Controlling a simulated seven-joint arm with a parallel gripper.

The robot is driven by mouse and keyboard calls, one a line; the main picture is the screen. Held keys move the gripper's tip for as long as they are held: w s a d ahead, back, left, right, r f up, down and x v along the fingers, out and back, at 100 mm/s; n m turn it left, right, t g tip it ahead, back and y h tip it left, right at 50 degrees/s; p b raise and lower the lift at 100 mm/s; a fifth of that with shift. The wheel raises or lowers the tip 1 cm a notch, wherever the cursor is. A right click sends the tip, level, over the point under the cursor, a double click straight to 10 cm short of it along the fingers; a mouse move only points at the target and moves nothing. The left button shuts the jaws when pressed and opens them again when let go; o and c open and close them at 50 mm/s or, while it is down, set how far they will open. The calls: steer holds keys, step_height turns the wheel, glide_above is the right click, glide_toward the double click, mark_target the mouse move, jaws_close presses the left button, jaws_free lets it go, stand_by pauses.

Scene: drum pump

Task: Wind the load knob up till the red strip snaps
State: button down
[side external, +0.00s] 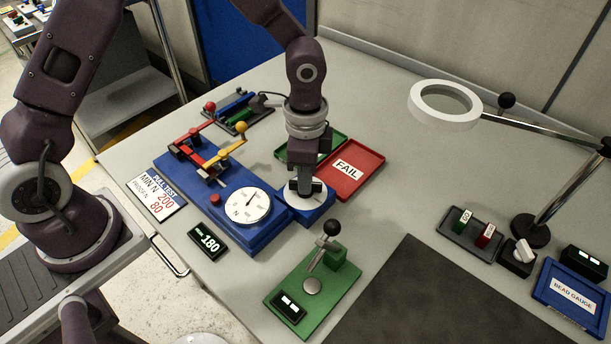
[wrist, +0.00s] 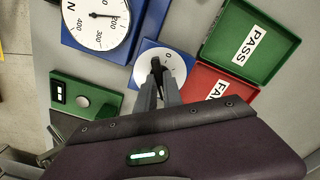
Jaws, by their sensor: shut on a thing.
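The blue pull tester (side external: 228,205) stands on the table in the side view, with a red-handled lever (side external: 193,133) and a yellow-handled lever (side external: 226,158) at its clamps. Its round white gauge (side external: 247,205) also shows in the wrist view (wrist: 100,18). The load knob sits on a white dial (wrist: 176,57) on the tester's blue side block (side external: 308,208). My gripper (wrist: 157,70) points down over this dial, shut on the knob, which its fingers mostly hide.
A small display (side external: 208,242) reads 180. A sign (side external: 157,196) gives MIN N 200 and PROOF N 80. A red FAIL tray (side external: 349,183) and green PASS tray (wrist: 243,40) lie close behind my gripper. A green fixture (side external: 315,285) with a black ball handle stands in front.

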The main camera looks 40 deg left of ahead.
stand_by(0.3)
steer(key=c, duration=1.5)
jaws_free()
